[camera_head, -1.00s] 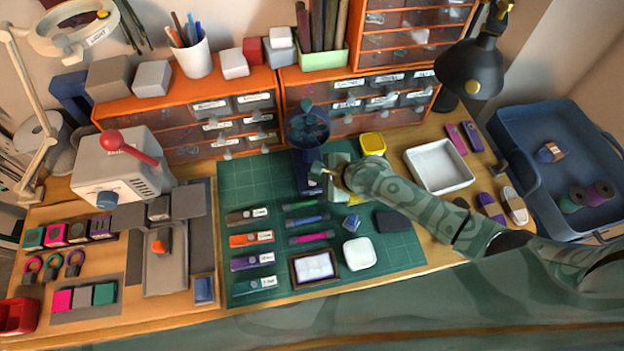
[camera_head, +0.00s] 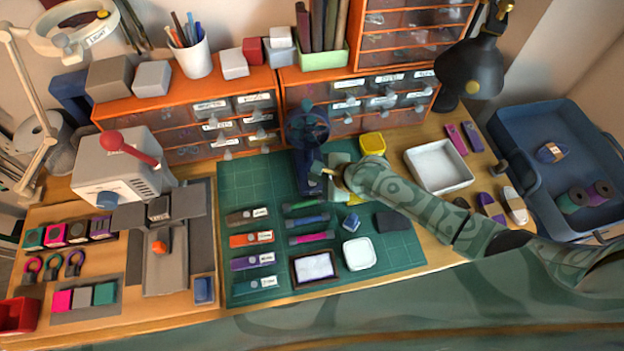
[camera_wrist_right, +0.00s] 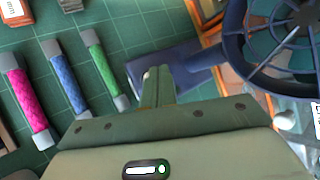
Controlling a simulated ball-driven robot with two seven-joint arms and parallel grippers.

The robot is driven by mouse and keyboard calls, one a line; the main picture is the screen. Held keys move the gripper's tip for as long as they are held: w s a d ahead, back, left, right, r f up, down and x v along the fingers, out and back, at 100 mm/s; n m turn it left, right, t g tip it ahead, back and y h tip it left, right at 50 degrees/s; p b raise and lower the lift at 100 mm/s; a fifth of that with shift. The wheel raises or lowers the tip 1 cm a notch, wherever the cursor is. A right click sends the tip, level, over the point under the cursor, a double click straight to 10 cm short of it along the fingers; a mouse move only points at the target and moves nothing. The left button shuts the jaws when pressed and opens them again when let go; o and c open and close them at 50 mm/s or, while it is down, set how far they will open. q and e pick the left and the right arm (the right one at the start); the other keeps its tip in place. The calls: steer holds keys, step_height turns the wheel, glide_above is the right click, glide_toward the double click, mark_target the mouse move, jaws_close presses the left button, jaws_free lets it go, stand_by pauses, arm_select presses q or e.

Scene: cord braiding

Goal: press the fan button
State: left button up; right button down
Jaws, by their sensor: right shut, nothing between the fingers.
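The small dark blue fan (camera_head: 307,128) stands at the back of the green cutting mat (camera_head: 235,190), its flat base (camera_head: 308,182) towards the front. My right gripper (camera_head: 326,171) is at the right side of this base, fingers shut and empty. In the right wrist view the shut fingers (camera_wrist_right: 157,82) overlap the blue base (camera_wrist_right: 190,62), with the round fan cage (camera_wrist_right: 272,45) to the upper right. I cannot make out the button, and I cannot tell whether the fingertips touch the base. My left gripper is not in view.
Coloured cord pieces (camera_head: 311,238) and labelled strips lie on the mat in front of the fan. A yellow-lidded container (camera_head: 372,145) and a white tray (camera_head: 438,166) are to the right. Orange drawer units (camera_head: 205,130) stand close behind the fan.

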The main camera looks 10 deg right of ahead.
steer(key=shift+f, duration=0.15)
steer(key=shift+f, duration=0.25)
stand_by(0.5)
steer(key=shift+r+p, duration=0.5)
steer(key=shift+p, duration=0.3)
step_height(320, 180, up, 6)
steer(key=p, duration=0.7)
